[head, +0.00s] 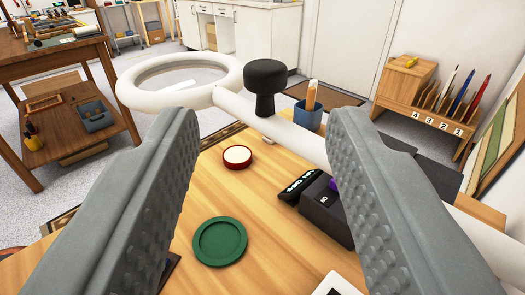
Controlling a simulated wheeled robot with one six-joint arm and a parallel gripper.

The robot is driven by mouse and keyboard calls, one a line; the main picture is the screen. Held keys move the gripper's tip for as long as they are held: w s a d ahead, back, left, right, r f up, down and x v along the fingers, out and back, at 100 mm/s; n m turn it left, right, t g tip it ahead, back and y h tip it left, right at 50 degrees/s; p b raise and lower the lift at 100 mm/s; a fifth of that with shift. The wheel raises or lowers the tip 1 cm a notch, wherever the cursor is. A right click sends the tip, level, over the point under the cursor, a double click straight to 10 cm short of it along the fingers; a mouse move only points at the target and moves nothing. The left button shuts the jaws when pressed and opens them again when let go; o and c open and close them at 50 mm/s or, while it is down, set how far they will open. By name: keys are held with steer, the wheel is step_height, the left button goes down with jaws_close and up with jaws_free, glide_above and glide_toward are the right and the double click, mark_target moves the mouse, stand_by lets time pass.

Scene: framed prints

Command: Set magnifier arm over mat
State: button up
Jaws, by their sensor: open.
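A white magnifier arm (285,131) runs from the lower right, behind my right finger, up to a white ring (128,92) with a clear lens (180,72) at the upper left. A black knob (265,76) stands upright on the arm near the ring. My gripper (264,125) is open and empty; the knob and part of the arm show between and beyond its fingers. A green round piece (220,242) lies on the wooden table (265,215); I cannot tell whether it is the mat. The ring appears beyond it, not above it.
A small red-rimmed dish (237,157) and a dark box (325,212) with labels sit on the table. A blue cup (308,117) stands behind the arm. A wooden rack (440,105) with numbered slots is at the right. Another wooden table (50,52) is at the left.

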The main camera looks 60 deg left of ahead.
steer(key=shift+v, duration=1.85)
